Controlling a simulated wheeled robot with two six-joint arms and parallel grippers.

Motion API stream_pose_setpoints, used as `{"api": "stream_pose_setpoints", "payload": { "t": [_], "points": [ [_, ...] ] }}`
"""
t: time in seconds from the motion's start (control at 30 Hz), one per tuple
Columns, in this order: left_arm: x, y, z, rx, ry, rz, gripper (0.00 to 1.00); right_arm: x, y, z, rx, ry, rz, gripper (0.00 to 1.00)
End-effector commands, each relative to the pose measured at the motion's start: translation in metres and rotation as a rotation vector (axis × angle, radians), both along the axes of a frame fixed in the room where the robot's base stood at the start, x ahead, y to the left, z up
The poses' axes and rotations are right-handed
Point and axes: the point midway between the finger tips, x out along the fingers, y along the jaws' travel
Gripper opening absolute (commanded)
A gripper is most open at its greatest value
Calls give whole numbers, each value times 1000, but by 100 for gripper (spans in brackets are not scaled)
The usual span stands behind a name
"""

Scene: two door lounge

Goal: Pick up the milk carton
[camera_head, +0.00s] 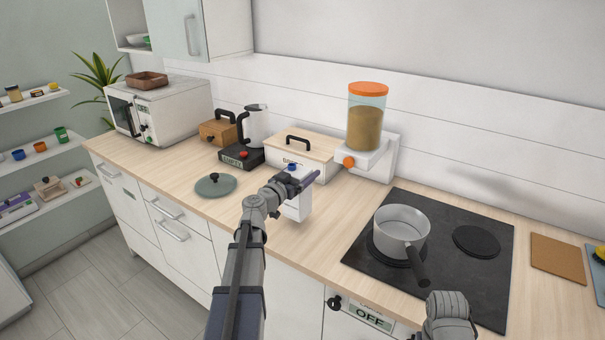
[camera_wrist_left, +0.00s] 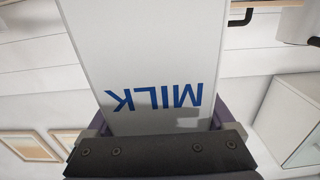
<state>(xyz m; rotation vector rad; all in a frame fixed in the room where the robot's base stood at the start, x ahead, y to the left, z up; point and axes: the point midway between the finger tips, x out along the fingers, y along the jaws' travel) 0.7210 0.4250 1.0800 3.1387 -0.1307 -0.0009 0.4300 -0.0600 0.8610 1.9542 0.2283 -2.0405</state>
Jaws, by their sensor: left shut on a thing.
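The milk carton (camera_head: 298,208) is white with a blue cap and is partly hidden behind my left gripper (camera_head: 298,183) in the head view. My left gripper is shut on the carton, near the front edge of the counter. In the left wrist view the carton (camera_wrist_left: 150,60) fills the middle between the fingers, with the blue word MILK upside down. I cannot tell whether its base touches the counter. Only a grey part of my right arm shows at the bottom right of the head view; its gripper is out of sight.
A grey lid (camera_head: 215,186) lies left of the carton. A bread box (camera_head: 303,150), a kettle (camera_head: 254,127) and a dispenser (camera_head: 366,120) stand behind. A pot (camera_head: 402,228) sits on the black hob (camera_head: 462,275) to the right. Bare counter (camera_head: 345,205) lies between carton and hob.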

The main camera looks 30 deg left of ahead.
Motion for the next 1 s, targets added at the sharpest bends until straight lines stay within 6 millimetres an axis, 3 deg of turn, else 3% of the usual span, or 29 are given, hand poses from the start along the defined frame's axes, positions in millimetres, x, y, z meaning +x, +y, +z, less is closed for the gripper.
{"api": "stream_pose_setpoints", "payload": {
  "t": [0.03,0.1,0.4,1.0],
  "points": [
    [0,0,16,-1,-1,0,0,0,0,16,0,0,0,50],
    [0,0,27,-1,-1,0,0,0,0,27,0,0,0,50],
    [0,0,63,-1,-1,0,0,0,0,63,0,0,0,50],
    [0,0,65,-1,-1,0,0,0,0,65,0,0,0,50]
  ]
}}
